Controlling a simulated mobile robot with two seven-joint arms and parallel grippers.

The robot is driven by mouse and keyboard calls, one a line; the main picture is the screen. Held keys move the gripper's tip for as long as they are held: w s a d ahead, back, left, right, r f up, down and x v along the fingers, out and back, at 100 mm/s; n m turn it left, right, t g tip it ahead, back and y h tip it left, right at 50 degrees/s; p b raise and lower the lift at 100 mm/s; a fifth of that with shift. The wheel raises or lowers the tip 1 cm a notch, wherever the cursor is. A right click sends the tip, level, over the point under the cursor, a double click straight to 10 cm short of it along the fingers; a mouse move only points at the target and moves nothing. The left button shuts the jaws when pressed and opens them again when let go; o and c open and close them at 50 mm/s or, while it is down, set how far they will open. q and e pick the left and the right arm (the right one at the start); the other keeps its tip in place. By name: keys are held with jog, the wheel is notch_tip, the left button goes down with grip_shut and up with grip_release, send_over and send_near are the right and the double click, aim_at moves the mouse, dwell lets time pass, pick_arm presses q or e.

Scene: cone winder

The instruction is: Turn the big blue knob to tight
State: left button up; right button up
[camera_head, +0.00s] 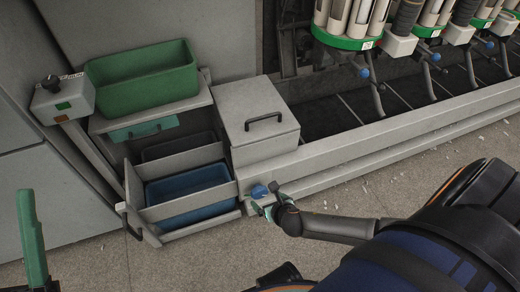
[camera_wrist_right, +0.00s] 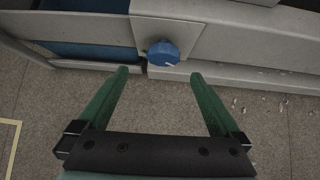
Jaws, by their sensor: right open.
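The big blue knob (camera_head: 259,191) sits on a pale plate low on the machine's front, right of the blue bin. In the right wrist view the knob (camera_wrist_right: 163,54) shows a white mark at its lower right side. My right gripper (camera_head: 263,205) is just in front of the knob. In the wrist view the right gripper (camera_wrist_right: 157,75) is open, its green fingers spread left and right of the knob, tips short of it and apart from it. A green finger of my left gripper (camera_head: 32,240) shows at the lower left; its opening cannot be told. No tight label is readable.
A blue bin (camera_head: 190,193) stands in an open drawer left of the knob. A green bin (camera_head: 142,80) sits above it. A grey box with a handle (camera_head: 257,112) is above the knob. A long rail (camera_head: 400,127) runs right. The floor in front is clear apart from small scraps.

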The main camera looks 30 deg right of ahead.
aim_at(260, 194)
jog(key=b+x, duration=0.2)
jog(key=x, duration=0.1)
jog(key=b+x, duration=0.3)
jog(key=x, duration=0.1)
jog(key=b+x, duration=0.2)
jog(key=x, duration=0.1)
jog(key=shift+d+f, duration=0.3)
jog(key=shift+f, duration=0.15)
pick_arm(q)
notch_tip(260, 194, down, 9)
jog(key=b, duration=0.1)
jog(key=shift+s+d+g, duration=0.2)
jog(key=shift+d+g, duration=0.1)
jog(key=shift+d, duration=0.1)
pick_arm(e)
jog(key=shift+w+d+f, duration=0.1)
jog(key=shift+w+f, duration=0.3)
jog(key=shift+w, duration=0.15)
pick_arm(q)
jog(key=shift+y, duration=0.4)
pick_arm(e)
jog(key=shift+c, duration=0.4)
jog(key=c, duration=1.1)
jog(key=shift+c, duration=0.2)
pick_arm(q)
jog(key=shift+r, duration=0.1)
